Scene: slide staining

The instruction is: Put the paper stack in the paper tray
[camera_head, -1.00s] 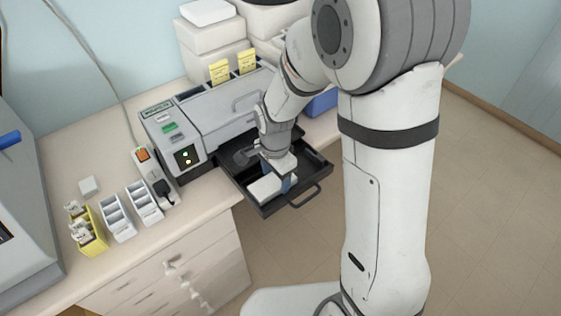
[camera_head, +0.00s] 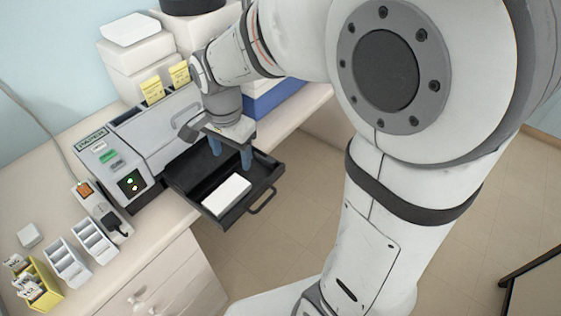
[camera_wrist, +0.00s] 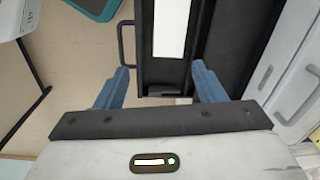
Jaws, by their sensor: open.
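The white paper stack (camera_head: 227,195) lies in the black paper tray (camera_head: 182,173), which is pulled out from the front of the grey machine. The stack lies near the tray's handle end and also shows in the wrist view (camera_wrist: 170,28). My gripper (camera_head: 231,158) has its blue fingers apart with nothing between them, above the tray and behind the stack. In the wrist view my gripper (camera_wrist: 160,85) is open, with the tray (camera_wrist: 218,50) beyond the fingertips.
Small white racks (camera_head: 93,240) and a yellow rack (camera_head: 40,285) stand at left. A blue box (camera_head: 272,98) is right of my gripper. Open floor lies right of the tray.

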